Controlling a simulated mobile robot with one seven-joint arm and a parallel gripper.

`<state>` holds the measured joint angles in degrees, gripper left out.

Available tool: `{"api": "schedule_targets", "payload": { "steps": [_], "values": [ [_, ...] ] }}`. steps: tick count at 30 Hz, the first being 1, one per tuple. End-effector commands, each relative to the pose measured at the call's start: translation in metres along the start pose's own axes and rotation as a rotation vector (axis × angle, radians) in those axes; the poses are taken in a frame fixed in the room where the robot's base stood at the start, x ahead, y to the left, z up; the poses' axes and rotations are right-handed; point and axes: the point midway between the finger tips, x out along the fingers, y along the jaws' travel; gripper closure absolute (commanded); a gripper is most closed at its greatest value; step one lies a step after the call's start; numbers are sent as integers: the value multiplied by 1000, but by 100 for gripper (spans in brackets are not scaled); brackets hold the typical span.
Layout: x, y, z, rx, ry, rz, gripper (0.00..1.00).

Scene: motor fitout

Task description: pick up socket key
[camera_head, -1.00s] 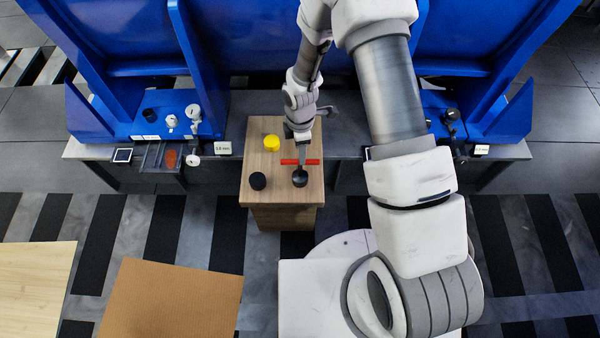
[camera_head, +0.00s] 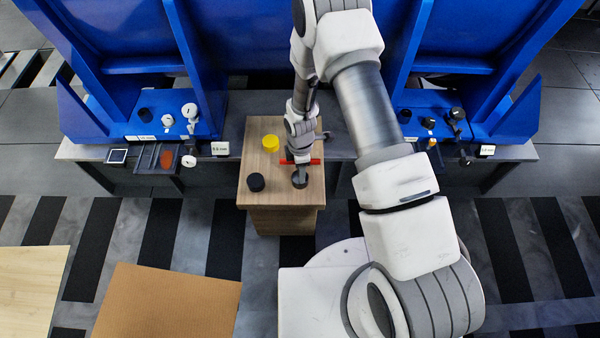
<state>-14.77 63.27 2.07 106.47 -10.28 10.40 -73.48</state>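A red bar (camera_head: 315,162) lies across the right half of the wooden stand's top, partly hidden behind my gripper. It looks like the handle of the socket key, but I cannot be sure at this size. My gripper (camera_head: 300,172) points down over the stand, in front of the red bar and at a dark round piece (camera_head: 299,182). Whether this piece is part of the key or separate, and whether the fingers touch it, I cannot tell. The finger gap is too small to make out.
The wooden stand (camera_head: 283,200) also carries a yellow cylinder (camera_head: 270,143) and a black cylinder (camera_head: 256,182). A grey bench (camera_head: 85,151) with small parts and blue frames stands behind. A cardboard box (camera_head: 168,305) is at the lower left.

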Motion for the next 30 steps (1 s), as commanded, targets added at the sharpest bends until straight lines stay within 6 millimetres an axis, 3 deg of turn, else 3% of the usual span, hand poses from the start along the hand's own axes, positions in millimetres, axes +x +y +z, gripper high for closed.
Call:
{"api": "schedule_targets", "payload": {
  "steps": [3,12,30],
  "values": [
    [-1,0,0,0,0,0,45],
    [-1,0,0,0,0,0,99],
    [-1,0,0,0,0,0,100]
  ]
}}
